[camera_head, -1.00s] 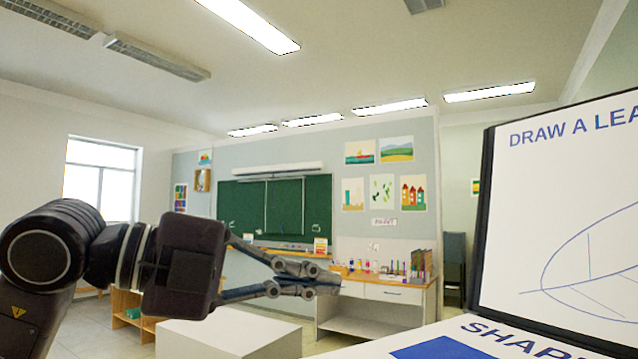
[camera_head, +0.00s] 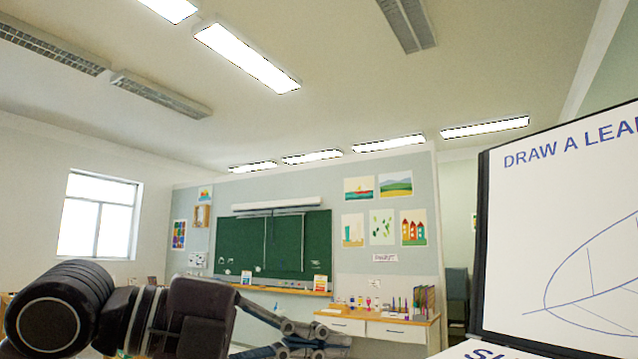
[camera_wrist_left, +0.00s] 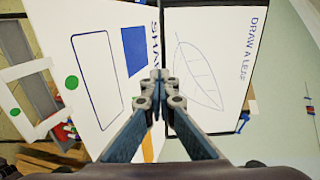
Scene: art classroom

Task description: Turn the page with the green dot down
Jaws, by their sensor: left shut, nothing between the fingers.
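A large flip chart stands at the right in the head view. Its upright page (camera_head: 575,235) reads "DRAW A LEA…" and has a blue leaf outline; it also shows in the wrist view (camera_wrist_left: 205,60). A second page (camera_wrist_left: 112,60) with a blue square and an outlined rectangle lies left of it there; only a sliver shows in the head view (camera_head: 500,351). A green dot (camera_wrist_left: 71,82) is near its left edge. My left gripper (camera_wrist_left: 160,78) is shut and empty, its tips in front of the seam between both pages; contact cannot be told. My right gripper is not seen.
A wooden-topped desk (camera_head: 385,318) with art supplies stands behind my left gripper. A green chalkboard (camera_head: 275,247) and several pictures hang on the far wall. A white frame-like piece (camera_wrist_left: 28,70) stands left of the pages in the wrist view.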

